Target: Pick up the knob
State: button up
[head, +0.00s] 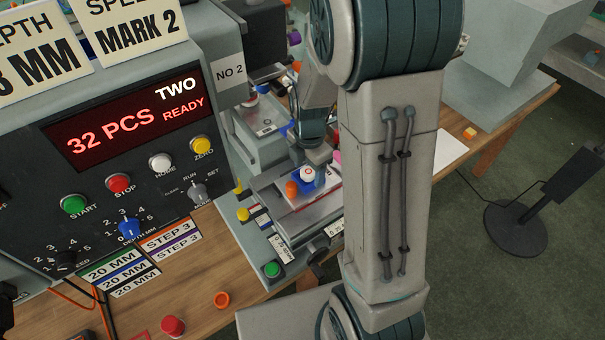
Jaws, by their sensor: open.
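A small white round piece (307,174), likely the knob, sits in a blue holder on the pad printer's bed. It has a reddish mark on top. An orange piece (291,188) stands just left of it. My gripper (317,158) is close above and behind the white piece, pointing down. It is small and partly hidden by my arm, and its fingertips are hard to make out. It is open, and I cannot tell whether it touches the piece. A red knob-like piece (173,326) and an orange ring (221,299) lie on the wooden bench at the front.
A grey control box (60,190) fills the left, its display reading "32 PCS TWO READY". Its panel has buttons and dials, including a blue dial (129,228). A green button (272,269) is on the printer's base. Several label strips lie on the bench (240,318).

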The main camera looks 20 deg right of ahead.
jog(key=c, duration=1.1)
jog(key=shift+r, duration=0.15)
